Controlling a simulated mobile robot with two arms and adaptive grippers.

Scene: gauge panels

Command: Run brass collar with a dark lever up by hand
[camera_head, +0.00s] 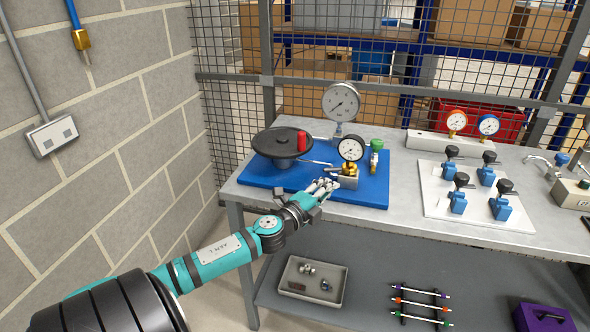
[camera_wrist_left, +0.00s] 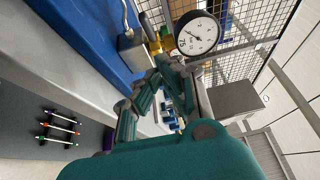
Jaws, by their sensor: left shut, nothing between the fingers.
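A brass collar (camera_head: 349,168) sits under a small black-rimmed gauge (camera_head: 350,148), above a grey block (camera_head: 346,182) on the blue board. My left gripper (camera_head: 328,187) is shut and empty, at the front left of the block, just below the collar. In the left wrist view, the gripper (camera_wrist_left: 168,68) points toward the brass collar (camera_wrist_left: 153,45) and the gauge (camera_wrist_left: 197,33). Contact with the collar cannot be told. My right gripper is not in view.
The blue board (camera_head: 260,189) also carries a black handwheel (camera_head: 280,142) with a red grip, a large gauge (camera_head: 341,101) and a green-capped fitting (camera_head: 376,157). A white plate (camera_head: 437,205) with several blue valves stands to the right. A wire mesh (camera_head: 230,110) closes the back.

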